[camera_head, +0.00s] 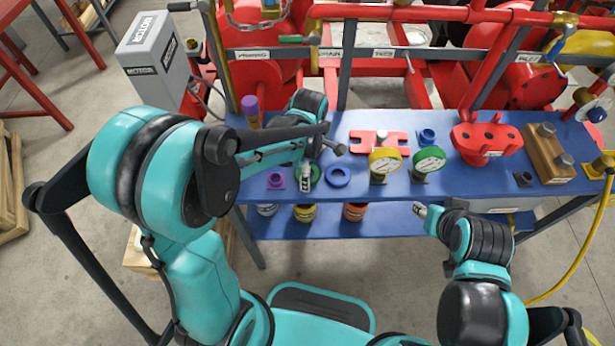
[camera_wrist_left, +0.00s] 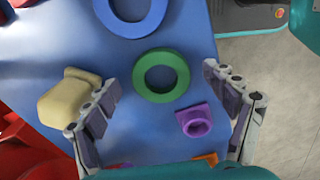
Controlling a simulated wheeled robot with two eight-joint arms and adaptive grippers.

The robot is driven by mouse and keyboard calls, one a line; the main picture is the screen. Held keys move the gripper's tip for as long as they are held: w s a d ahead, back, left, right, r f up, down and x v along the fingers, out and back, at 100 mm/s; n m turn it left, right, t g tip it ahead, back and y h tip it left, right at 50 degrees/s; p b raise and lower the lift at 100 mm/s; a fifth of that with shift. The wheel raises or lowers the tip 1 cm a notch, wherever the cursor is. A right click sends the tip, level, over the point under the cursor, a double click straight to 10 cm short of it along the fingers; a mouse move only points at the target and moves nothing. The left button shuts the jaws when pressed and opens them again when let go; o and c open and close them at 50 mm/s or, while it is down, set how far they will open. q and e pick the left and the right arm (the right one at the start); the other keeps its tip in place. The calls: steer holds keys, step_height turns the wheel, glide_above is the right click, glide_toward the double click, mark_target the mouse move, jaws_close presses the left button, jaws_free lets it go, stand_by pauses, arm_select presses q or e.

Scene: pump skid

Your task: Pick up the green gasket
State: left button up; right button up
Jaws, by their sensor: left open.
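The green gasket (camera_wrist_left: 140,76) is a flat ring lying on the blue bench top. In the left wrist view it lies between and beyond my open left fingers, untouched. In the head view my left gripper (camera_head: 305,178) is over the bench and partly hides the green gasket (camera_head: 316,175). The left gripper (camera_wrist_left: 160,108) also shows in the wrist view, fingers spread and empty. My right gripper (camera_head: 421,210) is in front of the bench's front edge, away from the gasket; its finger opening is too small to tell.
A blue ring (camera_head: 347,177) lies right of the gasket; a purple fitting (camera_wrist_left: 196,122) lies close on its other side. A beige object (camera_wrist_left: 68,97) is beside the left finger. Yellow (camera_head: 384,163) and green gauges (camera_head: 428,160) stand farther right on the bench (camera_head: 300,215).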

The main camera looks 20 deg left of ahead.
arm_select(q)
steer(key=c, duration=1.2)
steer(key=shift+c, duration=0.2)
